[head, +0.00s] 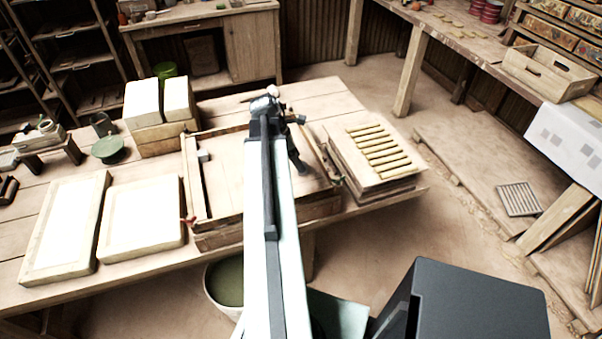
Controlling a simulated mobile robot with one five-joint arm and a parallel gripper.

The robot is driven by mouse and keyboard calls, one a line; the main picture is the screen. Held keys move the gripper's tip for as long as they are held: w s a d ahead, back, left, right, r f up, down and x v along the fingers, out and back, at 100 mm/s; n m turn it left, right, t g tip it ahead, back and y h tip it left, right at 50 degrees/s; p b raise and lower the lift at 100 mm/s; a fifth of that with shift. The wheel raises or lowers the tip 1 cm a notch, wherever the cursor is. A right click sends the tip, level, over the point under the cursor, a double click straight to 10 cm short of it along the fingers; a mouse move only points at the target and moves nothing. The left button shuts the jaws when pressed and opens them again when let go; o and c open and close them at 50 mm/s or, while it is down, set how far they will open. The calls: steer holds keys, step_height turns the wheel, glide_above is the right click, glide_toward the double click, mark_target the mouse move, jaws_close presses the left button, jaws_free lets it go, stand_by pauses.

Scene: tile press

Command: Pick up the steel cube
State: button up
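A small grey cube (203,156), which looks like the steel cube, sits at the left side of the shallow wooden frame (222,222) on the workbench. My arm reaches up the middle of the head view and covers the centre of that frame. My gripper (301,170) is dark and hangs down over the frame's right part, well to the right of the cube. The fingers are small and dark, so I cannot tell whether they are open or shut, or how high they are.
Two pale slabs (143,215) lie left of the frame, and pale blocks (160,100) stand behind it. A board with several yellow strips (378,152) lies to the right. A green-filled bucket (226,283) stands below the front edge.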

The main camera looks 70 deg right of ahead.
steer(key=b+x, duration=0.3)
steer(key=x, duration=0.1)
steer(key=shift+s+f, duration=0.1)
steer(key=shift+f, duration=0.1)
steer(key=shift+r, duration=0.2)
jaws_close()
steer(key=shift+r, duration=0.1)
step_height(320, 180, up, 10)
steer(key=p, duration=1)
